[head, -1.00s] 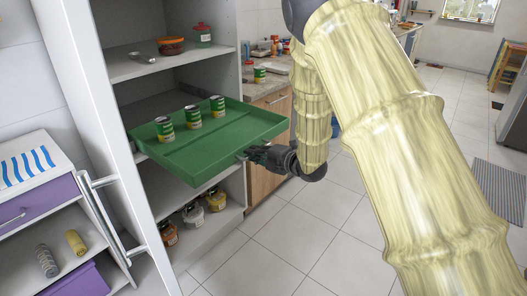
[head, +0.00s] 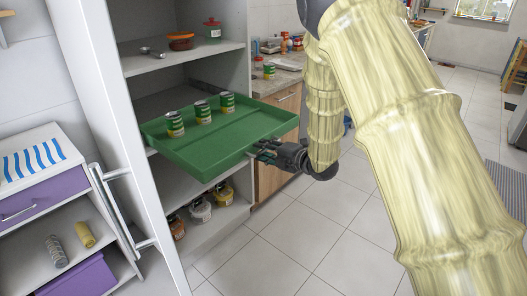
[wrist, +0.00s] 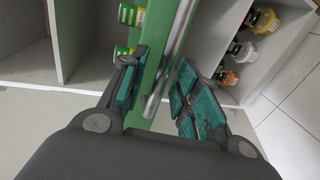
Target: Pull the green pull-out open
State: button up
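The green pull-out (head: 225,145) is a shallow green tray that sticks far out of the tall cabinet. Several green cans (head: 203,112) stand upright on it. Its metal bar handle (wrist: 171,60) runs along the green front in the wrist view. My gripper (head: 262,151) is at the tray's front edge, near the right corner. In the wrist view my gripper (wrist: 163,85) has its teal-padded fingers apart, one on each side of the bar. The right finger stands clear of the bar.
The open white cabinet door (head: 125,150) with a long handle stands left of the tray. A shelf above (head: 190,55) holds a bowl and a jar. Several jars (head: 200,210) stand on the shelf below. Tiled floor (head: 300,235) in front is clear.

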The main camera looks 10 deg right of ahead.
jog(key=v, duration=1.1)
jog(key=shift+s+d, duration=0.25)
jog(key=s+d+f+m+g+h+p, duration=0.2)
jog(key=s+f+m+h+p, duration=0.15)
jog(key=s+f+m, duration=0.6)
jog(key=s+d+f+m+g+h+p, duration=0.15)
jog(key=s+f+m+h, duration=0.35)
jog(key=f, duration=0.8)
jog(key=s+f+m+g+h+p, duration=0.1)
jog(key=s+f+m+g, duration=0.3)
jog(key=s, duration=1.1)
jog(key=s+f+m+g+p, duration=0.3)
jog(key=s+m, duration=0.5)
jog(key=s, duration=0.8)
notch_tip(320, 180, down, 2)
jog(key=shift+s+d+f+g+h+p, duration=0.15)
jog(key=shift+s+d+g+h+p, duration=0.15)
jog(key=shift+g, duration=0.35)
jog(key=shift+d, duration=0.1)
